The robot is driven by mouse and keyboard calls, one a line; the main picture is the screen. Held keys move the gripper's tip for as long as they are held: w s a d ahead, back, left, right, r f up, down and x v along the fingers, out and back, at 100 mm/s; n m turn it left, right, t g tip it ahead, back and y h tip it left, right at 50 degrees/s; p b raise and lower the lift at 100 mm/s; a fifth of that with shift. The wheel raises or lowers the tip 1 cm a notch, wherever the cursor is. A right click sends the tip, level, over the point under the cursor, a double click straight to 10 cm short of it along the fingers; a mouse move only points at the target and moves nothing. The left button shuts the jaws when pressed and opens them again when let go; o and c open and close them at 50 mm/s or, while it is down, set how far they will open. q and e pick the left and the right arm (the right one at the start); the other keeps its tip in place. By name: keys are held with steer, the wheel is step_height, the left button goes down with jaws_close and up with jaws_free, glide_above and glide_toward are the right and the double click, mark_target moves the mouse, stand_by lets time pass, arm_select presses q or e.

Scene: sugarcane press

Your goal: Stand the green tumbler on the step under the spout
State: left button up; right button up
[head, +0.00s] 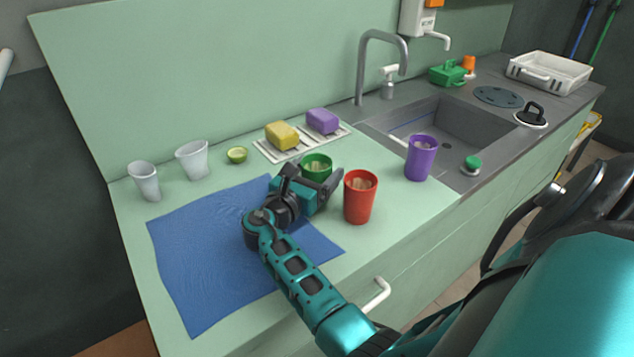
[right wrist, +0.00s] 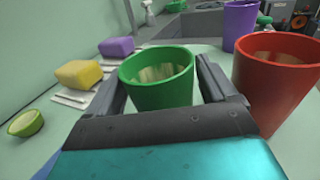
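The green tumbler (head: 317,164) stands on the pale green counter just beyond the blue cloth, with pale contents inside. It also shows in the right wrist view (right wrist: 158,82), upright between the fingers. My right gripper (head: 314,173) is low at the counter with its fingers spread on either side of the tumbler. I see no clear grip on it. The gripper partly hides the tumbler's lower part in the head view. A white spout (head: 438,40) sticks out from a wall unit behind the sink. I cannot make out a step under it. My left gripper is not in view.
A red tumbler (head: 360,198) stands close to the right of my gripper, and a purple tumbler (head: 420,158) is by the sink (head: 460,125). Yellow (head: 282,135) and purple (head: 322,121) sponges sit behind. A blue cloth (head: 200,250) and two clear cups (head: 145,182) are left.

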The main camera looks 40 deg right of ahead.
steer(key=c, duration=0.9)
